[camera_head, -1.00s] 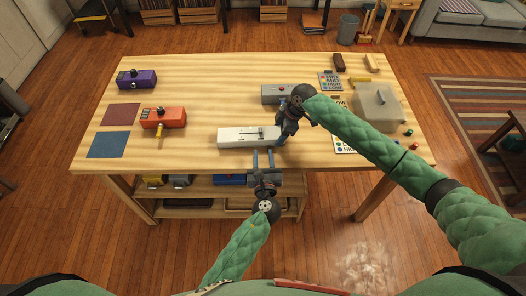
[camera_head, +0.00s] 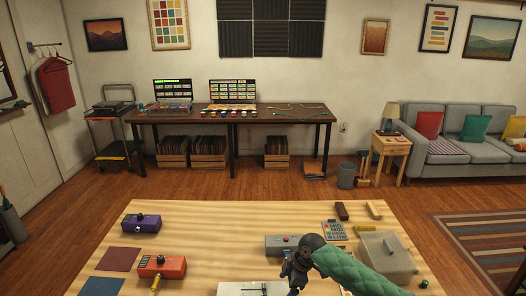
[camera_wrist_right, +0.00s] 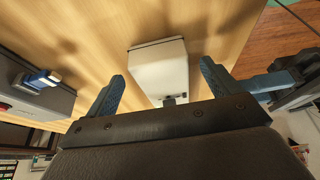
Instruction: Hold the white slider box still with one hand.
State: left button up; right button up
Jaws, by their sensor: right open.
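The white slider box (camera_head: 238,289) lies at the bottom edge of the head view, mostly cut off, with part of its slider slot showing. My right gripper (camera_head: 293,285) is just right of it. In the right wrist view the white box (camera_wrist_right: 158,72) shows between the two blue fingers of my open right gripper (camera_wrist_right: 162,80); I cannot tell whether they touch it. My left gripper is out of the head view. A dark gripper part with a blue finger at the right of the right wrist view looks like my left gripper (camera_wrist_right: 268,82); its opening is unclear.
A grey box with a red button (camera_head: 284,244) stands behind my right gripper. An orange box (camera_head: 162,267) and a purple box (camera_head: 141,223) are at left, near two flat coloured squares. A clear-lidded case (camera_head: 385,255) is at right. The table's middle is clear.

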jog(key=v, duration=0.9)
jog(key=shift+d+r, duration=0.15)
jog(key=shift+r, duration=0.25)
pick_arm(q)
notch_tip(320, 180, up, 8)
jog(key=p, duration=0.8)
pick_arm(e)
notch_tip(320, 180, up, 10)
jog(key=shift+s+f, duration=0.1)
jog(key=shift+f, duration=0.05)
